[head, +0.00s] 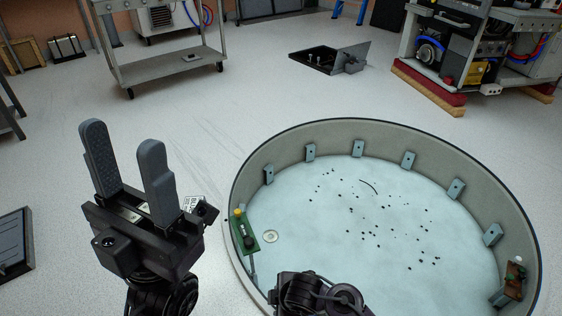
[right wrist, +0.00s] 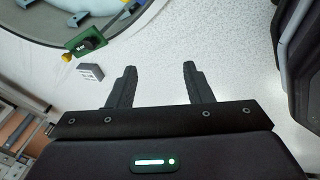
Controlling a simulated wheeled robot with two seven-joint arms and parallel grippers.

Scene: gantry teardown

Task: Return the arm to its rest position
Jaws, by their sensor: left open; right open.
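My left gripper (head: 128,165) stands upright at the left of the head view, left of the large round ring. Its two fingers are apart with nothing between them. My right gripper (right wrist: 158,84) shows in the right wrist view, with its fingers spread and empty over the pale floor. In the head view a dark part of my arm shows at the bottom centre, in front of the ring's near edge. The right gripper's fingers cannot be made out there.
The round ring (head: 239,165) has several small blocks along its inner wall and dark specks on its pale floor. A green board (head: 243,232) sits at its left wall, a brown piece (head: 513,282) at its right. A metal cart (head: 165,67) stands behind. Open floor lies between.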

